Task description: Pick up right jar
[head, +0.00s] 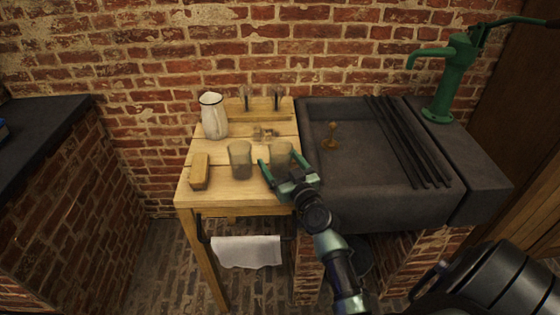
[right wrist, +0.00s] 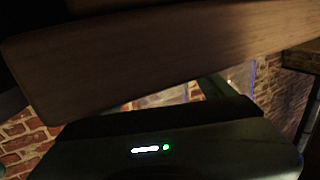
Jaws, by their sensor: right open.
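The right jar (head: 281,151) is clear glass and stands upright near the right edge of the wooden table. The left jar (head: 240,158), also clear glass, stands beside it. My right gripper (head: 283,164) is open at the front of the right jar. Its green fingers show on either side of the jar, with the left finger between the two jars. I cannot tell whether they touch the glass. The gripper hides the jar's lower front. In the right wrist view, a brown wooden piece (right wrist: 150,60) covers much of the picture. My left gripper is not in view.
The wooden table (head: 222,190) also holds a white jug (head: 213,117), a tan block (head: 200,171) and small parts behind the jars. A dark stone sink (head: 365,155) with dark rods (head: 408,140) and a green pump (head: 455,80) adjoins at right. A white cloth (head: 247,252) hangs below.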

